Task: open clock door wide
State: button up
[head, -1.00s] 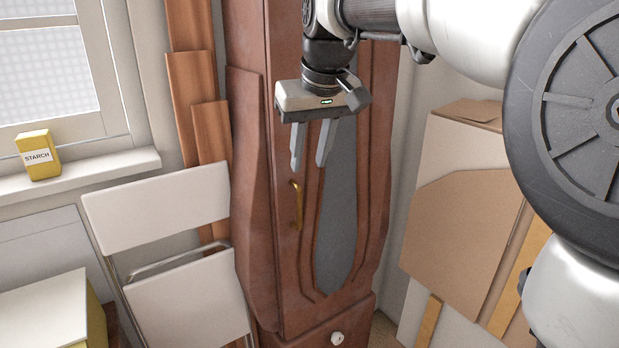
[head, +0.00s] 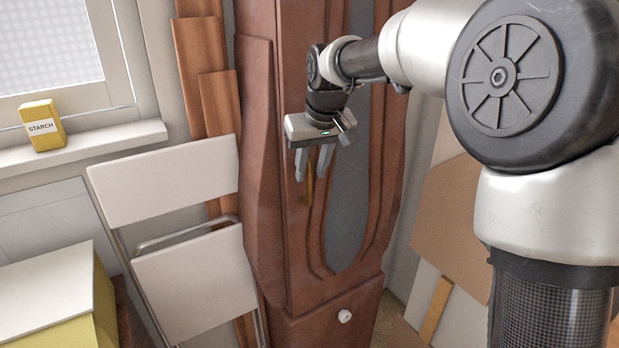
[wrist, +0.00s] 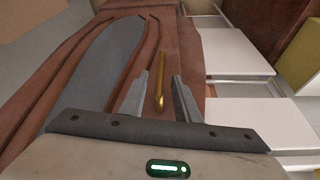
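The clock is a tall reddish-brown wooden case. Its door (head: 312,262) has a long grey panel (head: 347,215) and looks shut. A brass handle (head: 308,186) stands upright near the door's left edge; its upper part is hidden behind my gripper in the head view. My gripper (head: 312,173) points down in front of the handle, with its fingers apart. In the wrist view the handle (wrist: 160,84) shows between the two open fingers (wrist: 160,98). I cannot tell whether either finger touches it.
A folding chair (head: 165,180) leans left of the clock. A yellow starch box (head: 43,126) stands on the window sill (head: 85,148). A white knob (head: 344,316) is low on the clock base. Boards (head: 455,215) lean at the right, behind my arm.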

jog(key=shift+x, duration=1.5)
grip_shut()
